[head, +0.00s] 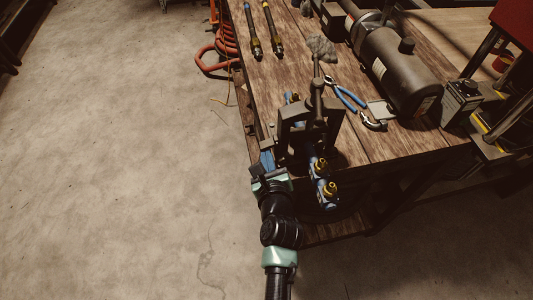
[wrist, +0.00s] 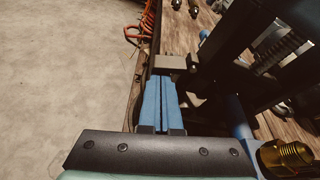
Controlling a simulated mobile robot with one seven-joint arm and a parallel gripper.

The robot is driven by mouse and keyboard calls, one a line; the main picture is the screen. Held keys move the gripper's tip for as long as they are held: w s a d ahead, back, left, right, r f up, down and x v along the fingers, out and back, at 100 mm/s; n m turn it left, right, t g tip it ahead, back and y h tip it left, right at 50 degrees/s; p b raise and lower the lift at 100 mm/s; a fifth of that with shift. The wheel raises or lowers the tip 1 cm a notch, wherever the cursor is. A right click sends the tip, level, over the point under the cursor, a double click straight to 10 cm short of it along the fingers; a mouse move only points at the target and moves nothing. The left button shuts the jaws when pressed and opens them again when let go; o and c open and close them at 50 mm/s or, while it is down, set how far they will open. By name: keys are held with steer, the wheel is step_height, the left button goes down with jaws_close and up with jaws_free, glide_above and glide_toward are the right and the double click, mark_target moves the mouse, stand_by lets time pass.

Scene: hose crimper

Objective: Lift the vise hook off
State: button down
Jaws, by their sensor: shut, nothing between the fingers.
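The dark pipe-vise frame (head: 290,115) stands upright at the near left corner of the workbench, with a screw and handle on top. In the wrist view the vise frame (wrist: 222,60) fills the upper right. A small metal tab (wrist: 176,62), seemingly the vise hook, sticks out from its left side. My gripper (head: 266,157) is at the left of the vise, low by the bench edge. Its two blue fingers (wrist: 160,84) are together with nothing between them. Their tips are just below the tab; I cannot tell whether they touch it.
A hose with brass fittings (head: 326,188) projects from the vise toward me, close right of my gripper; a brass fitting (wrist: 286,154) shows there. Blue-handled pliers (head: 350,98) and a dark cylindrical machine (head: 395,70) are on the bench (head: 290,60). The floor at left is clear.

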mark_target(263, 148)
steer(key=shift+a+r+m+y+p, duration=0.15)
steer(key=shift+r+m+y+p, duration=0.15)
steer(key=shift+m+p, duration=0.25)
steer(key=m+p, duration=0.1)
steer(key=r+m+y+p, duration=0.1)
steer(key=p, duration=0.1)
steer(key=shift+a+r+m+g+y, duration=0.2)
steer(key=shift+r+m+g+y, duration=0.05)
steer(key=shift+m+g+y, duration=0.1)
steer(key=shift+s+r+m+y+p, duration=0.1)
steer(key=shift+r+m+y+p, duration=0.2)
steer(key=shift+m+y+p, duration=0.4)
steer(key=shift+r+m+y+p, duration=0.35)
steer(key=shift+m+p, duration=0.5)
steer(key=shift+m, duration=0.25)
